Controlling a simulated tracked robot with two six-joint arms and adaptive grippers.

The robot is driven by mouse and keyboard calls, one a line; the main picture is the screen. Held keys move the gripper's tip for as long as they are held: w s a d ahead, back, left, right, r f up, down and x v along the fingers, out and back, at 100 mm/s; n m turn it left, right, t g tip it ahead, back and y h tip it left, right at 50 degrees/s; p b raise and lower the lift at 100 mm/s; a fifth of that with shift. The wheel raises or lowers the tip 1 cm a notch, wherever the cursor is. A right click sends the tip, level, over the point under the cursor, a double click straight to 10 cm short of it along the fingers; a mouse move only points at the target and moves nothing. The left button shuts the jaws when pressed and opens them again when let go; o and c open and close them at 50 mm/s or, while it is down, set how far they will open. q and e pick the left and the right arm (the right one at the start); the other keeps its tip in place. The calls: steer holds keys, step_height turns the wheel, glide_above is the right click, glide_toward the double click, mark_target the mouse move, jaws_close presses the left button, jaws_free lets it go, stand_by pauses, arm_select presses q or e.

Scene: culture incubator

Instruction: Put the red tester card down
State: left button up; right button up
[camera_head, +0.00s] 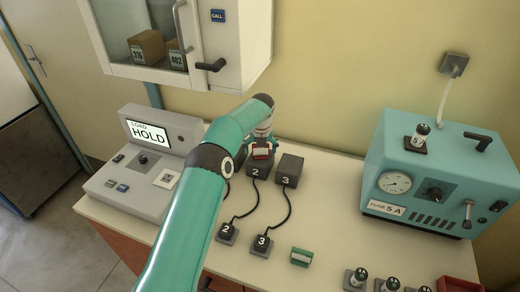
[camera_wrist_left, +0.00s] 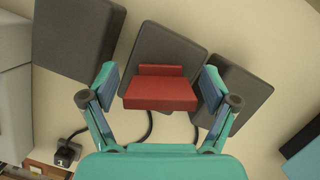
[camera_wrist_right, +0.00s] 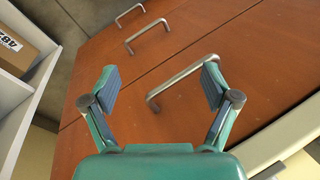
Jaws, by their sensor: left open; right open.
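The red tester card (camera_head: 262,153) is at the top of the dark box marked 2 (camera_head: 256,172) in the head view. In the left wrist view, the red card (camera_wrist_left: 160,93) shows in front of the middle dark box (camera_wrist_left: 165,50), between my fingers with a gap on each side. My left gripper (camera_wrist_left: 158,75) is open around it, not clamped. Whether the card rests fully on the box is hard to tell. My right gripper (camera_wrist_right: 160,75) is open and empty, in front of orange-brown drawer fronts (camera_wrist_right: 215,75).
Dark box 3 (camera_head: 289,170) stands right of box 2, with cables to small plugs (camera_head: 262,243). A green card (camera_head: 301,257) lies on the bench near the front. A HOLD console (camera_head: 147,133) is left; a teal fuse unit (camera_head: 430,160) is right.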

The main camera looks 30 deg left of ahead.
arm_select(q)
steer(key=b+v, duration=0.1)
steer(key=v, duration=1.1)
steer(key=shift+f, duration=0.1)
